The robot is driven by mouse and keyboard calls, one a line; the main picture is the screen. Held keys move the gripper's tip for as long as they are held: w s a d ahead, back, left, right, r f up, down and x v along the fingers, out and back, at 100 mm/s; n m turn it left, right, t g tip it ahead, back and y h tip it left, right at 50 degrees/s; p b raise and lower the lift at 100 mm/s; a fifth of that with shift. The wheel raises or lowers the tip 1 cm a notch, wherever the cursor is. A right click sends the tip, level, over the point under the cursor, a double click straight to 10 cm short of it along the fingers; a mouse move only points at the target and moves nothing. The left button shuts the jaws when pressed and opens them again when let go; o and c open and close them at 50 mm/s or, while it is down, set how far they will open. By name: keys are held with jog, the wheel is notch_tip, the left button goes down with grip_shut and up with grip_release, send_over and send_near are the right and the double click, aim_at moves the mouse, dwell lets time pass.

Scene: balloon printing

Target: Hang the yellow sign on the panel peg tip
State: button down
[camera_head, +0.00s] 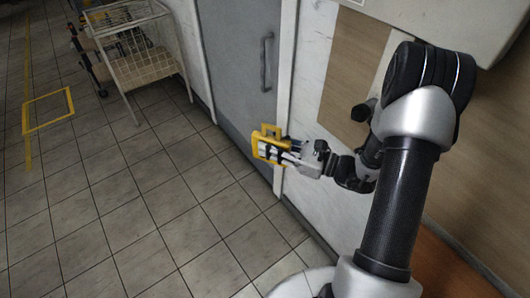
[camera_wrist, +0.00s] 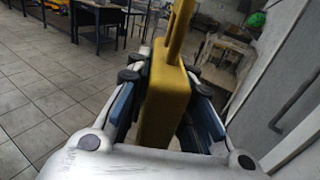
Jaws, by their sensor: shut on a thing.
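The yellow sign (camera_head: 268,150) has a handle loop at its top. My gripper (camera_head: 283,152) is shut on it and holds it in the air beside the grey door. In the wrist view the sign (camera_wrist: 166,95) stands upright between my fingers (camera_wrist: 160,95), edge towards the camera, with its handle rising above them. No panel peg can be made out in either view.
The grey door (camera_head: 237,70) with a dark handle (camera_head: 267,62) is just behind the sign. A white wire basket stand (camera_head: 146,70) is at the upper left. A yellow square (camera_head: 48,111) marks the tiled floor, which is open at left and centre. Tables (camera_wrist: 98,14) stand farther off.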

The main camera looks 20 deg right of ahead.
jog(key=s+d+r+m+t+h+p, duration=0.1)
jog(key=d+r+m+t+h+p, duration=0.2)
jog(key=r+p, duration=0.75)
jog(key=s+d+r+m+t+h+p, duration=0.15)
jog(key=d+r+p, duration=0.3)
jog(key=r, duration=1.25)
jog(key=s+d+r+m+t+h+p, duration=0.1)
jog(key=s+d+r+m+h+p, duration=0.15)
jog(key=d+r+p, duration=0.75)
jog(key=w+d+r+b, duration=0.2)
jog(key=w+d+b, duration=0.1)
jog(key=w+d, duration=0.1)
jog(key=shift+w+d+r+n+h, duration=0.15)
jog(key=shift+d+r+n+h, duration=0.1)
jog(key=shift+n+h, duration=0.15)
jog(key=c, duration=1.3)
grip_release()
